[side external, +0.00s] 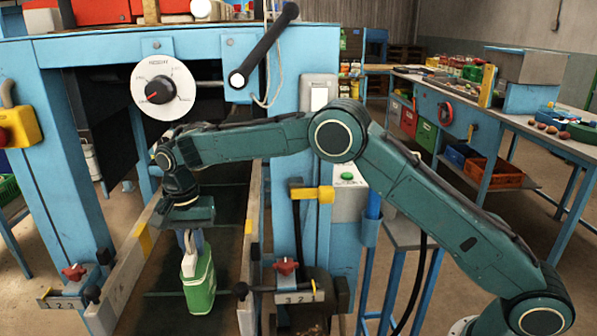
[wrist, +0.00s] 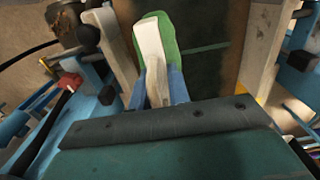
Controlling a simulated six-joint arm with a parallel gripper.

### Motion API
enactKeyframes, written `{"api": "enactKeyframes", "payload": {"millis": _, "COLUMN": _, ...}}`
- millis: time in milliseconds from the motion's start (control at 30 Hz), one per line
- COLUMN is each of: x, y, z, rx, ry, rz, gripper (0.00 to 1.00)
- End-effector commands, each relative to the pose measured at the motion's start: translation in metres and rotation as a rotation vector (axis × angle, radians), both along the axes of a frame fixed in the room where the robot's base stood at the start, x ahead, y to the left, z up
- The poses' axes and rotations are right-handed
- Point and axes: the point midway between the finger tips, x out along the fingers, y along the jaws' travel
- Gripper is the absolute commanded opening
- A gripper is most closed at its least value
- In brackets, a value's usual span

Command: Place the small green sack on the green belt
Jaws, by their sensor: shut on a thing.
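The small green sack (side external: 200,284) has a pale top and hangs upright below my gripper (side external: 190,240). My gripper is shut on the sack's pale top (wrist: 150,45), with its blue fingers on either side in the wrist view. The green body of the sack (wrist: 165,32) shows behind the pale part. The dark green belt (side external: 228,205) runs between two pale side rails under my gripper. The sack is over the belt; I cannot tell if its base touches the belt.
Pale rails (side external: 130,270) with yellow marks edge the belt. Red-knobbed clamps (side external: 74,272) stand on both sides. A blue frame with a white dial (side external: 163,92) stands behind, and a yellow box with a red button (side external: 15,120) is at left. A bench with crates (side external: 495,172) is at right.

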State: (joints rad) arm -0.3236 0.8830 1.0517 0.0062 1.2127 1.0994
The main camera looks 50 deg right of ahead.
Motion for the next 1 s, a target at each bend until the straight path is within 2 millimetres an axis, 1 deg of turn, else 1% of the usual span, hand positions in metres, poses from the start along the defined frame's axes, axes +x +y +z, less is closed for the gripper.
{"api": "enactKeyframes", "payload": {"millis": 167, "x": 0.000, "y": 0.000, "z": 0.000, "rx": 0.001, "ry": -0.003, "rz": 0.000, "gripper": 0.00}}
{"api": "enactKeyframes", "payload": {"millis": 267, "x": 0.000, "y": 0.000, "z": -0.004, "rx": 0.001, "ry": -0.002, "rz": 0.000, "gripper": 0.00}}
{"api": "enactKeyframes", "payload": {"millis": 367, "x": 0.000, "y": 0.000, "z": -0.013, "rx": 0.001, "ry": -0.002, "rz": 0.000, "gripper": 0.00}}
{"api": "enactKeyframes", "payload": {"millis": 600, "x": 0.000, "y": 0.000, "z": -0.041, "rx": 0.001, "ry": -0.002, "rz": 0.000, "gripper": 0.00}}
{"api": "enactKeyframes", "payload": {"millis": 700, "x": 0.000, "y": 0.000, "z": -0.048, "rx": 0.001, "ry": -0.002, "rz": 0.000, "gripper": 0.00}}
{"api": "enactKeyframes", "payload": {"millis": 1000, "x": 0.001, "y": 0.000, "z": -0.050, "rx": 0.001, "ry": -0.004, "rz": 0.000, "gripper": 0.00}}
